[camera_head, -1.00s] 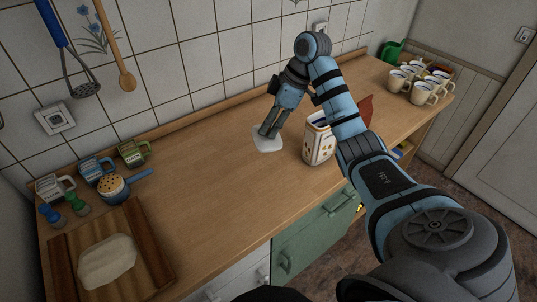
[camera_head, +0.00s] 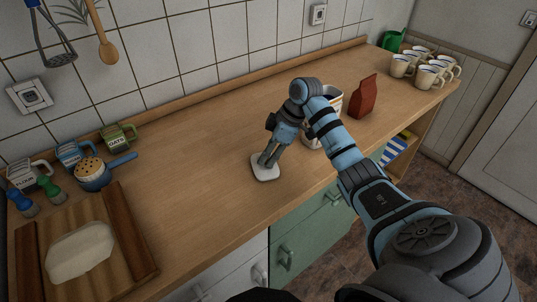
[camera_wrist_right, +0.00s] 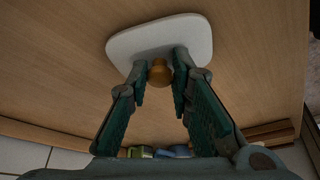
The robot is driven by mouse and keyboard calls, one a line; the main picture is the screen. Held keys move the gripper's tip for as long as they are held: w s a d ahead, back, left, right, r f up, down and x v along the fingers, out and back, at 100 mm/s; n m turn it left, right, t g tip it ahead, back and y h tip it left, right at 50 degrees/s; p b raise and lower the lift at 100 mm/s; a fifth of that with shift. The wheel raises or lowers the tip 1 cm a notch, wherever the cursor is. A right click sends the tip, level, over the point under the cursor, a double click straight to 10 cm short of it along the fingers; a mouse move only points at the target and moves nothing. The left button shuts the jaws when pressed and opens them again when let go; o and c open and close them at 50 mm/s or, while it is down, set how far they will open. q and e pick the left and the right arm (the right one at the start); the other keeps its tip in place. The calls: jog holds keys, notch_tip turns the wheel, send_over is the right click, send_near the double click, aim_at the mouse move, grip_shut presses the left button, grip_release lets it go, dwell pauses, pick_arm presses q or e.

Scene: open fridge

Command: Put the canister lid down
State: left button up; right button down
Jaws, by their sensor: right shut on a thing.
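The canister lid (camera_head: 265,174) is a white, rounded-square plate with a wooden knob (camera_wrist_right: 159,72). My right gripper (camera_head: 268,161) points down and is shut on this knob, one finger on each side in the wrist view. The lid (camera_wrist_right: 160,38) lies flat at or just above the counter, left of the canister; I cannot tell whether it touches. The canister (camera_head: 336,103) is white with a dark opening, open at the top, and partly hidden behind my right arm. My left gripper is not in view.
The wooden counter (camera_head: 190,190) is clear around the lid. A red-brown bag (camera_head: 365,97) and several mugs (camera_head: 428,76) stand to the right.

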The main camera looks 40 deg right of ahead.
jog(key=c, duration=1.4)
grip_release()
jog(key=shift+c, duration=0.2)
jog(key=p+v, duration=0.1)
jog(key=v, duration=1.1)
jog(key=shift+a, duration=0.1)
